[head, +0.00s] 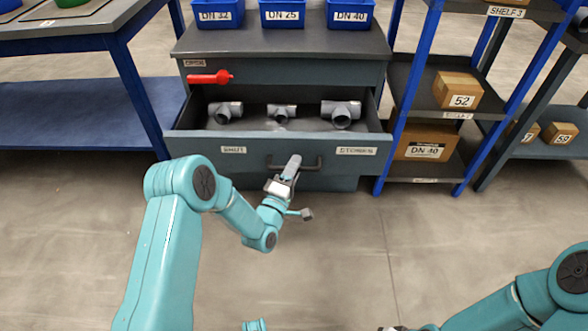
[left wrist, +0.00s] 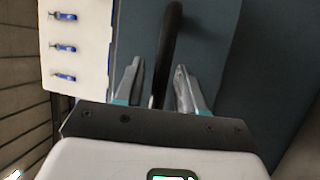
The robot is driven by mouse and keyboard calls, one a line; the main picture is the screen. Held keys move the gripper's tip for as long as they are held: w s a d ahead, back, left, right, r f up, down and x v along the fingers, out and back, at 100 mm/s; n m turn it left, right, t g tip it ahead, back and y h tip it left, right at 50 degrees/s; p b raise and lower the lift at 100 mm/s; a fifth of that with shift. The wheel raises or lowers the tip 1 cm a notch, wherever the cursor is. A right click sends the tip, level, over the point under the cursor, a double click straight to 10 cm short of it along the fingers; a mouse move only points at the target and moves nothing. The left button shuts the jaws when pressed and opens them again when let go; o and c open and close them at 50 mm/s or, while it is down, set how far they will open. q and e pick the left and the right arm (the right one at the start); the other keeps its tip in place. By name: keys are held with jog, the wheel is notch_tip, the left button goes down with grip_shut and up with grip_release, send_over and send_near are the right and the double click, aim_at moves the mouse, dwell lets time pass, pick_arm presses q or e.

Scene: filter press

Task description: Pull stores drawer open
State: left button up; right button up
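The stores drawer (head: 310,148) is a grey drawer with a "STORES" label at its right front, and it stands pulled out of the cabinet. Several grey pipe tees lie inside it. Its dark bar handle (head: 312,166) is on the front, and it also shows in the left wrist view (left wrist: 168,45). My left gripper (head: 292,165) is at the handle. In the left wrist view its fingers (left wrist: 160,85) stand on both sides of the bar with gaps, open. Only an edge of my right gripper (head: 392,328) shows at the bottom; its fingers are hidden.
A red handle-like piece (head: 210,77) sits on the cabinet front above the drawer. Blue bins (head: 283,14) stand on top. A blue-framed shelf (head: 425,95) with boxes is close on the right, and a blue-legged table (head: 75,110) on the left. The floor in front is clear.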

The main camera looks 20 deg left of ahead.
pick_arm(q)
jog(key=p+v, duration=0.3)
jog(key=v, duration=1.3)
jog(key=shift+s, duration=0.15)
jog(key=shift+f, duration=0.1)
